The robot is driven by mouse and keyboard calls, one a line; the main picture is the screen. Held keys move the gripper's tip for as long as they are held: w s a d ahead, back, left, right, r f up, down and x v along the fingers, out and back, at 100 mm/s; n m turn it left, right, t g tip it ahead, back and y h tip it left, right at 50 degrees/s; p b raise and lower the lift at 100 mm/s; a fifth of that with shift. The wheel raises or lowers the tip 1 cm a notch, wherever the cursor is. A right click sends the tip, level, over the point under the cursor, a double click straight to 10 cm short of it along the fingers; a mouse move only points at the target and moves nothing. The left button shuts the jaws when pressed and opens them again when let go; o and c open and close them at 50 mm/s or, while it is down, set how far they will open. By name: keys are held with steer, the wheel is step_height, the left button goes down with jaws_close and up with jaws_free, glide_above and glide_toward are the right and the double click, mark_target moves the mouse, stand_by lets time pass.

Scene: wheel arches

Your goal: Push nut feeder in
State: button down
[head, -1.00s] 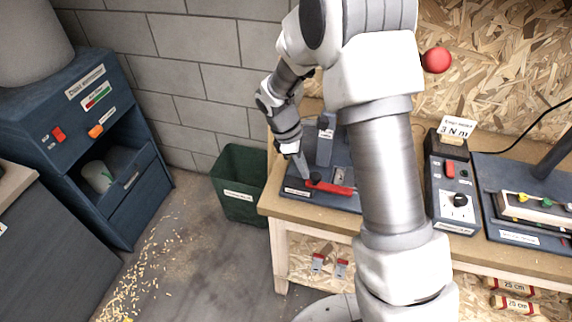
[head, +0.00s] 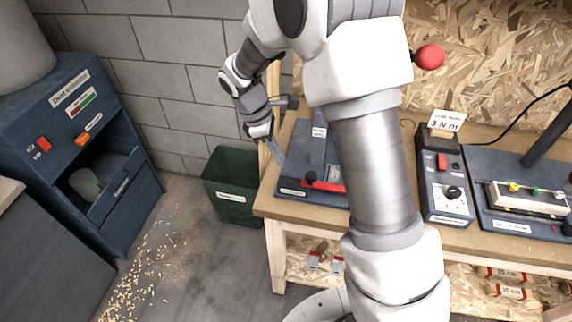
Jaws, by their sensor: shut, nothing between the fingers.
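A dark blue-grey device, which appears to be the nut feeder (head: 296,174), sits at the left end of the wooden bench. A red bar (head: 328,187) with a black knob (head: 311,177) lies across its front. A small label on its front edge is too small to read. My gripper (head: 279,160) is shut and empty, pointing down just left of the device and above and left of the knob, apparently apart from it. My arm hides the right side of the device and the bar's right end.
A dark green bin (head: 232,200) stands on the floor left of the bench (head: 262,208). A control box (head: 440,205) and another fixture (head: 530,212) stand to the right on the bench. A blue cabinet (head: 60,130) is at far left, with chips on the floor.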

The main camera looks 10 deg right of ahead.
steer(key=shift+v, duration=2.7)
steer(key=s+d+r+m+t+y, duration=0.1)
steer(key=s+d+r+m, duration=0.25)
steer(key=s+r, duration=0.2)
steer(key=s+d+r+m+t+y, duration=0.1)
steer(key=s+d+r+m, duration=0.25)
steer(key=r, duration=0.35)
steer(key=s+d+r+m+t, duration=0.1)
steer(key=s+m+t, duration=0.1)
steer(key=s+m, duration=0.2)
steer(key=s+d+r+m+t+y, duration=0.1)
steer(key=s+m, duration=0.3)
steer(key=s, duration=0.5)
steer(key=shift+s+d+r+m+t+y, duration=0.3)
steer(key=shift+d+r+m+t, duration=0.1)
steer(key=shift+d+t, duration=0.3)
steer(key=shift+w+f, duration=0.1)
